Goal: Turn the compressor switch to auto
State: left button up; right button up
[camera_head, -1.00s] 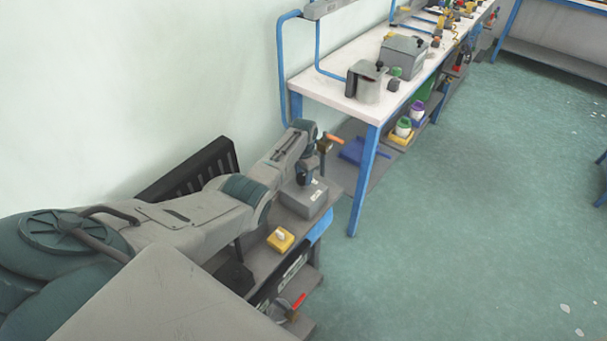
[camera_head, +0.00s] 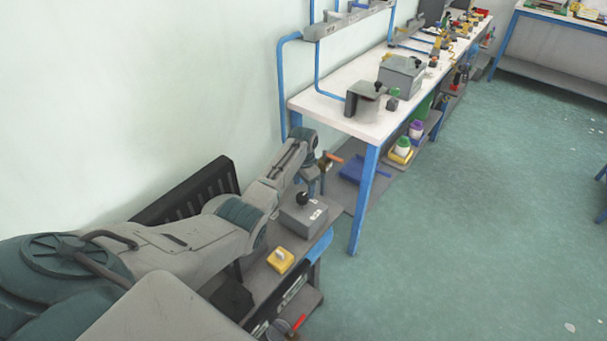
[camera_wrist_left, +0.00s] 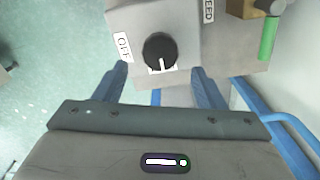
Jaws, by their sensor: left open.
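A grey switch box (camera_head: 304,217) with a round black knob (camera_head: 302,198) stands on the low grey bench by the wall. In the left wrist view the black knob (camera_wrist_left: 160,50) has a white pointer line towards the lower edge of the picture. An OFF label (camera_wrist_left: 123,47) is on the left of the box; another label (camera_wrist_left: 208,11), partly cut off, ends in "EED". No AUTO label is legible. My left gripper (camera_wrist_left: 160,70) is open, its blue fingers either side of the knob in the picture, apart from it. My right gripper is not in view.
A yellow block with a white top (camera_head: 280,260) sits in front of the box. A red-handled part (camera_head: 298,323) is lower down. A white-topped table (camera_head: 335,100) with blue legs and several items stands behind. The green floor on the right is open.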

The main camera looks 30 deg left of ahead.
aim_at(304, 196)
pick_arm(q)
notch_tip(304, 196, up, 7)
jog(key=shift+f+b, duration=0.15)
jog(key=shift+b, duration=0.25)
jog(key=shift+s+f, duration=0.1)
